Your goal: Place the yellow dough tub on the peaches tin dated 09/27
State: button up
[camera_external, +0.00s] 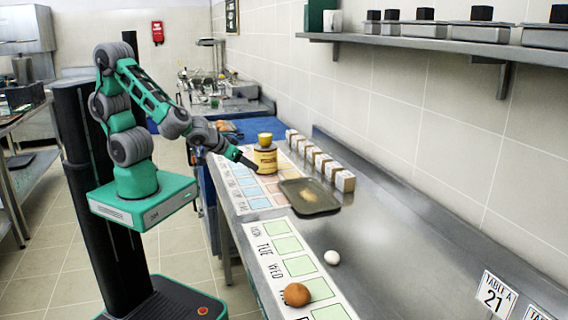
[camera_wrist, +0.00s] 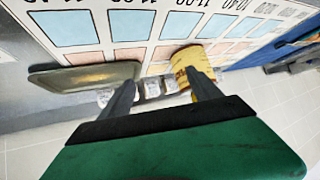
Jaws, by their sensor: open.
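A yellow tin (camera_external: 264,161) with a dark-lettered label stands on the counter; its date is too small to read. A small yellow tub (camera_external: 265,139) sits upright on top of it, apparently resting on its lid. My gripper (camera_external: 250,163) is just left of the tin, low beside it, with nothing seen between its fingers. In the wrist view my gripper (camera_wrist: 160,79) has its two dark fingers spread apart. A yellow lettered surface (camera_wrist: 196,56), likely the tin, shows behind the right finger and is partly hidden by it; the tub cannot be told apart there.
A dark tray (camera_external: 309,197) lies to the right of the tin, also seen in the wrist view (camera_wrist: 85,76). Several small boxes (camera_external: 323,163) line the wall side.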

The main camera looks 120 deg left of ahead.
jog(key=d+r+m+h, duration=0.2)
jog(key=d+m+h, duration=0.2)
jog(key=d, duration=0.8)
jog(key=d+r+m+h, duration=0.2)
jog(key=d+m+h, duration=0.3)
jog(key=d+m, duration=0.4)
jog(key=s+d, duration=0.1)
jog(key=d, duration=0.2)
jog(key=shift+d+r+t+h, duration=0.25)
jog(key=shift+r+t+h, duration=0.05)
jog(key=shift+r, duration=0.05)
